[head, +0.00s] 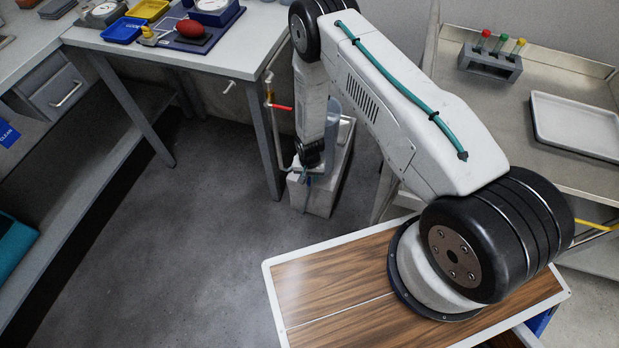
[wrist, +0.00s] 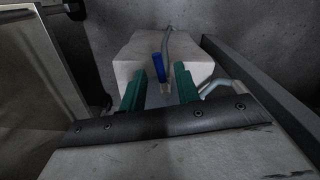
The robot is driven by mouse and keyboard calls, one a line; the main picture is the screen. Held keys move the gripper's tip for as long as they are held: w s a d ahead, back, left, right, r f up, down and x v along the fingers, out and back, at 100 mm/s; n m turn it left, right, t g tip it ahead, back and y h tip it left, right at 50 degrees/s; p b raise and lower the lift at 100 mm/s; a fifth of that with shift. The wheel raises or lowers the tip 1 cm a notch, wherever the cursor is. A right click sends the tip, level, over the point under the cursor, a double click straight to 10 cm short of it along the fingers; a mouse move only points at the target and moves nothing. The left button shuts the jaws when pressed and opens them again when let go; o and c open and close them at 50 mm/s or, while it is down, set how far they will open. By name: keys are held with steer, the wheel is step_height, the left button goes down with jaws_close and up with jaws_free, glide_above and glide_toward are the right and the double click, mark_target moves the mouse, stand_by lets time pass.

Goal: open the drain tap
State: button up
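A small tap with a blue lever (wrist: 158,66) shows in the wrist view in front of a pale box-shaped tank. Its lever stands roughly upright in the picture, beside a thin grey pipe. My gripper (wrist: 160,76) has its two green fingers apart, one on each side of the tap. The lever appears between or just beyond the fingertips; I cannot tell if either finger touches it. In the head view my gripper (head: 306,172) reaches down to the tank, and the tap is mostly hidden there.
The pale tank (head: 320,195) stands on the floor by a bench leg (head: 262,145). A pipe with a red lever (head: 281,107) runs down beside that leg. A steel trolley (head: 450,60) with a test-tube rack (head: 490,62) stands to the right. The floor (head: 190,240) left of the tank is clear.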

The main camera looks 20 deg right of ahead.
steer(key=shift+f, duration=0.35)
jaws_close()
steer(key=shift+w+a+m, duration=0.15)
steer(key=shift+a+m, duration=0.1)
steer(key=shift+m, duration=0.5)
steer(key=shift+w+a+m, duration=0.15)
steer(key=shift+a+m, duration=0.05)
steer(key=shift+m, duration=0.55)
jaws_free()
step_height(320, 180, up, 8)
